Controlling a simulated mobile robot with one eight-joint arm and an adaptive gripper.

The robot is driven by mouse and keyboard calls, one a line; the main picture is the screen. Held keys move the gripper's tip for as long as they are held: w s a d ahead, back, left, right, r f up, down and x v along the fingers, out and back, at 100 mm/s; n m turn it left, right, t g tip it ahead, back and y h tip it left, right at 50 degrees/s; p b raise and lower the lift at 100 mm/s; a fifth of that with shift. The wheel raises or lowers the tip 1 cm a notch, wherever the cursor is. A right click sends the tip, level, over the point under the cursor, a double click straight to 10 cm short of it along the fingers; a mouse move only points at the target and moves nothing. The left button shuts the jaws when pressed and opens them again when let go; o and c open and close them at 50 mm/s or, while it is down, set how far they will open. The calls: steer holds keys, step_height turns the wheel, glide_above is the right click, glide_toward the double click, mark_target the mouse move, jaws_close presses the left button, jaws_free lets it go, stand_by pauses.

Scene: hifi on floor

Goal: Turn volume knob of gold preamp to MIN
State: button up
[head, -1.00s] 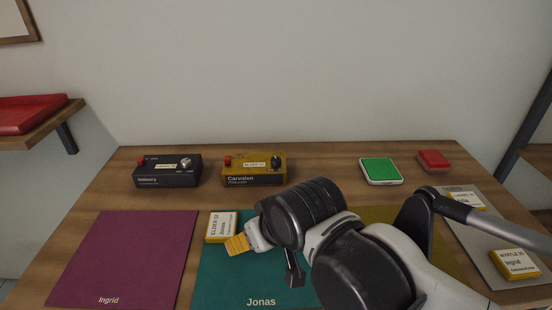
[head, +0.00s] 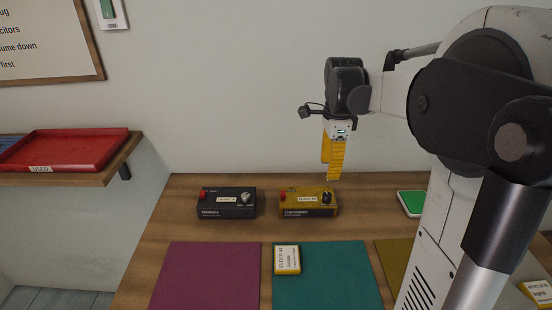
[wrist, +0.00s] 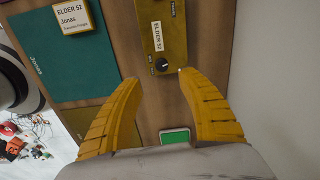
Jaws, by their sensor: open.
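The gold preamp (head: 306,202) sits on the wooden table beside a dark preamp. It has a red button at its left, a white label and a black volume knob (head: 327,197) at its right. In the wrist view the black knob (wrist: 161,65) shows near the end of the gold preamp (wrist: 172,22), just beyond and between my fingertips. Its pointer is too small to read. My gripper (head: 333,178), with yellow fingers, points down above the preamp's right end, apart from it. In the wrist view my gripper (wrist: 157,75) is open and empty.
The dark preamp (head: 226,203) stands to the left. A green-topped pad (head: 411,203) lies to the right. A yellow labelled box (head: 287,259) is on the teal mat (head: 330,285), beside a purple mat (head: 205,280). A red tray (head: 65,150) sits on the left shelf.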

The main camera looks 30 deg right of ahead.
mark_target(328, 195)
steer(key=shift+m, duration=0.5)
steer(key=f+b, duration=0.1)
steer(key=f, duration=0.2)
steer(key=f+b, duration=0.1)
steer(key=f, duration=0.3)
steer(key=d+f+b, duration=0.1)
steer(key=f+b, duration=0.1)
steer(key=f, duration=0.1)
steer(key=shift+w+f, duration=0.1)
steer(key=shift+f, duration=0.3)
jaws_close()
